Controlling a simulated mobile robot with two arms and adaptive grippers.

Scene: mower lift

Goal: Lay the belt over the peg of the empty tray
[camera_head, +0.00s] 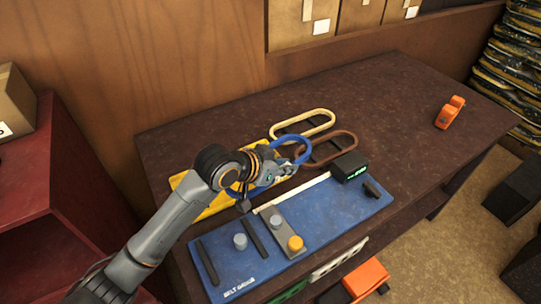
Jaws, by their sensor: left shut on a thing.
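My left gripper (284,172) is shut on a blue belt (300,146), a closed loop that shows on both sides of the fingers. The gripper and belt are above a yellow board (218,208), which my arm partly covers. A cream belt (303,115) and a brown belt (350,145) lie behind and to the right of the gripper, each a long loop with a dark piece inside it. I cannot make out an empty tray or its peg; the gripper hides part of this area. My right gripper is not in view.
The blue belt gauge board (335,216) at the front of the dark table carries grey and orange knobs, dark bars and a black box (350,166) with a green display. An orange tape dispenser (449,112) stands at the right. The table's back middle is clear.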

